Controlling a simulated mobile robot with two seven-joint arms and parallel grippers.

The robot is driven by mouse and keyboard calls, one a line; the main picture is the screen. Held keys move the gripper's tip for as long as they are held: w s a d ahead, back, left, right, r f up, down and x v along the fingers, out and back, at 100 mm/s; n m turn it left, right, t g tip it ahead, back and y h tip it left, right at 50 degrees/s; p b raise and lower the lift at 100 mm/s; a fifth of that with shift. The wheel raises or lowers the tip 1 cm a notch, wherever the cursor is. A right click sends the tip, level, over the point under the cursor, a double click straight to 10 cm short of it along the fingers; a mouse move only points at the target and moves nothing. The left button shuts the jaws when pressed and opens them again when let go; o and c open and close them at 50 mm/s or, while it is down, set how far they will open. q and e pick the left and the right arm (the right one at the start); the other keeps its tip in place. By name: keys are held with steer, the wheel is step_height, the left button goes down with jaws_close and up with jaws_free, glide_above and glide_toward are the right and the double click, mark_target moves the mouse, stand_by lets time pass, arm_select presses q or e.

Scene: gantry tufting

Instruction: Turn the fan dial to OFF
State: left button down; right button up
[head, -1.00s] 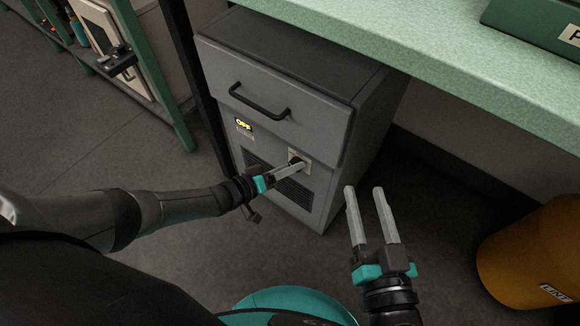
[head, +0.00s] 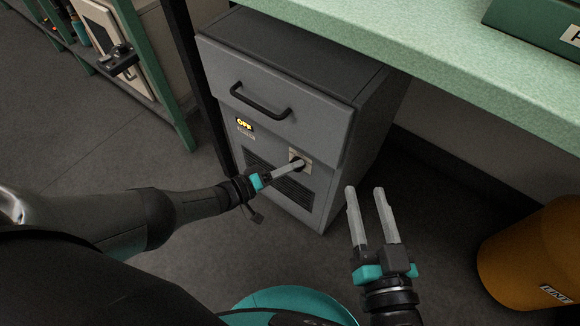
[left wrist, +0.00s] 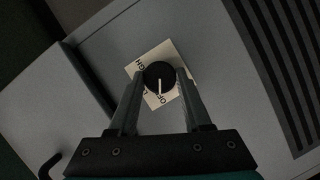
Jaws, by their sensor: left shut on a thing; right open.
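The fan dial (left wrist: 159,76) is a round black knob with a white pointer line on a pale label plate (left wrist: 136,68). The plate also shows on the grey cabinet's front (head: 305,156). In the left wrist view the pointer points down in the picture, close to the partly covered OFF lettering. HIGH stands at the plate's left. My left gripper (left wrist: 160,80) is shut on the dial, one finger on each side; in the head view its fingertips (head: 297,164) reach the plate. My right gripper (head: 366,190) is open and empty, apart from the cabinet.
A lit sign (head: 244,125) on the cabinet reads OFF. A drawer handle (head: 260,102) sticks out above it, and vent slots (head: 293,191) lie below. A green worktop (head: 440,60) overhangs at the right. An orange drum (head: 530,255) stands at the lower right.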

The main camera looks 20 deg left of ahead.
arm_select(q)
steer(key=shift+w, duration=0.1)
stand_by(0.8)
steer(key=shift+c, duration=1.7)
jaws_free()
steer(key=shift+a, duration=0.1)
steer(key=p+v, duration=0.4)
steer(key=v, duration=1.1)
arm_select(e)
steer(key=d+f+g+h, duration=0.3)
steer(key=d+g, duration=0.2)
steer(key=g, duration=0.2)
steer(key=shift+d+f+n, duration=0.2)
steer(key=shift+d+n, duration=0.15)
steer(key=shift+n, duration=0.05)
arm_select(q)
steer(key=shift+f, duration=0.1)
